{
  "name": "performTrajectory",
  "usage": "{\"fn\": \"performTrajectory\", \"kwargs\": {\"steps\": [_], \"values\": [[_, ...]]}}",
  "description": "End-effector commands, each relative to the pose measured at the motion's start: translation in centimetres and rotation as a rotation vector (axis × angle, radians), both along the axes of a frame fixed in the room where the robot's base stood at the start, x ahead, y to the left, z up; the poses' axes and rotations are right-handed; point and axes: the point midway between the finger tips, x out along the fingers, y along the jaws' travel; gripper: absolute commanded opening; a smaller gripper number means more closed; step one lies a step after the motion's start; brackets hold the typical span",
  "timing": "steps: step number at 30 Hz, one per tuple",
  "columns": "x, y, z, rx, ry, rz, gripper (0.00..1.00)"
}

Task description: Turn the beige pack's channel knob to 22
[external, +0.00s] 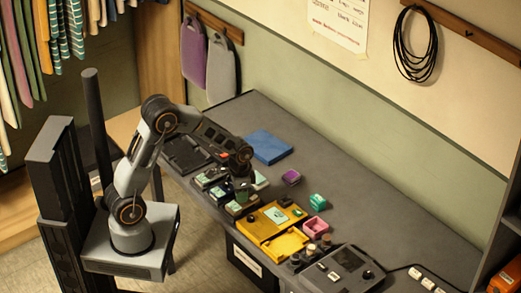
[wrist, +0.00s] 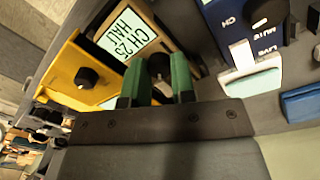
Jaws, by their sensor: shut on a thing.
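The beige pack (wrist: 146,20) is at the top middle of the wrist view. Its pale green display (wrist: 126,38) reads CH 25, with letters that look like HAL below. Its dark channel knob (wrist: 159,64) sits between the two green fingertips of my gripper (wrist: 161,82), which is shut on it. The fingers hide the knob's sides, and its pointer cannot be made out. In the external view my gripper (external: 242,188) is down over the row of packs on the bench, and it partly hides the beige pack.
A yellow pack (wrist: 65,70) with a black knob is close on the left in the wrist view. A blue pack (wrist: 235,12) with a CH knob and a MUTE/LIVE switch is close on the right. On the bench (external: 370,215) are a blue mat (external: 268,146) and small coloured boxes.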

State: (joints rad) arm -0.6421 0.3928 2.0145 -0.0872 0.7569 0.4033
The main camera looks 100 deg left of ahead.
Motion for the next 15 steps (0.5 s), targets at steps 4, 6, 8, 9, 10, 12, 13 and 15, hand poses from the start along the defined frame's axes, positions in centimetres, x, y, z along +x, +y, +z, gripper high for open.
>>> {"fn": "performTrajectory", "kwargs": {"steps": [4, 6, 8, 9, 10, 12, 13, 15], "values": [[0.00, 0.01, 0.01, 0.000, -0.001, 0.044, 0.00], [-0.01, 0.01, 0.01, 0.000, -0.001, 0.074, 0.00], [-0.01, 0.01, 0.00, 0.000, 0.000, 0.104, 0.00], [-0.02, 0.00, 0.00, 0.000, -0.001, 0.126, 0.00], [-0.02, 0.00, -0.01, 0.000, -0.001, 0.144, 0.00], [-0.04, -0.01, -0.01, 0.000, 0.000, 0.181, 0.00], [-0.04, -0.01, -0.01, 0.000, -0.001, 0.195, 0.00], [-0.04, -0.03, -0.01, 0.000, 0.000, 0.224, 0.00]]}}
